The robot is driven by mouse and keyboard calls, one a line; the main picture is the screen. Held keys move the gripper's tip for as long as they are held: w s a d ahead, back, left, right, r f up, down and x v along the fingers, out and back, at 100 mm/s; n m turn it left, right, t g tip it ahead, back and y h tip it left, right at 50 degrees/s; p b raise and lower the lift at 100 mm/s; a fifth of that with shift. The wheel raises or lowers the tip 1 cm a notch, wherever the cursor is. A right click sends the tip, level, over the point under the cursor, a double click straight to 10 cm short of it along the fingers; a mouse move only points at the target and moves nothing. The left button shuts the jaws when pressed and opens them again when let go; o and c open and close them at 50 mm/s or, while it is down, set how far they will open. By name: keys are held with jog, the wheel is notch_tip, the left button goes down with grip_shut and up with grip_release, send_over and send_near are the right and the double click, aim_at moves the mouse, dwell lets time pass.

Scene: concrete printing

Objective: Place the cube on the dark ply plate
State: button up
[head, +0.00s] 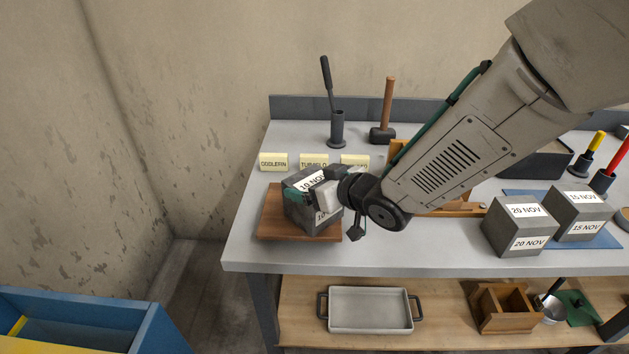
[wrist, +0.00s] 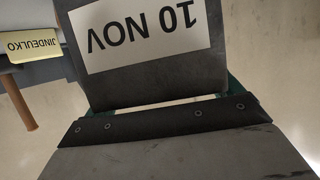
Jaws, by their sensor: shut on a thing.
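A grey concrete cube (head: 298,208) with white "10 NOV" labels is in my gripper (head: 310,190) in the head view.
Yellow name cards (head: 273,161), a black holder (head: 337,130) and a mallet (head: 383,134) stand behind the plate.

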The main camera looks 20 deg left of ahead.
jog(key=o, duration=1.8)
jog(key=shift+f, duration=0.1)
jog(key=shift+c, duration=0.2)
jog(key=shift+d+r, duration=0.1)
jog(key=shift+r, duration=0.1)
jog(key=v, duration=1.2)
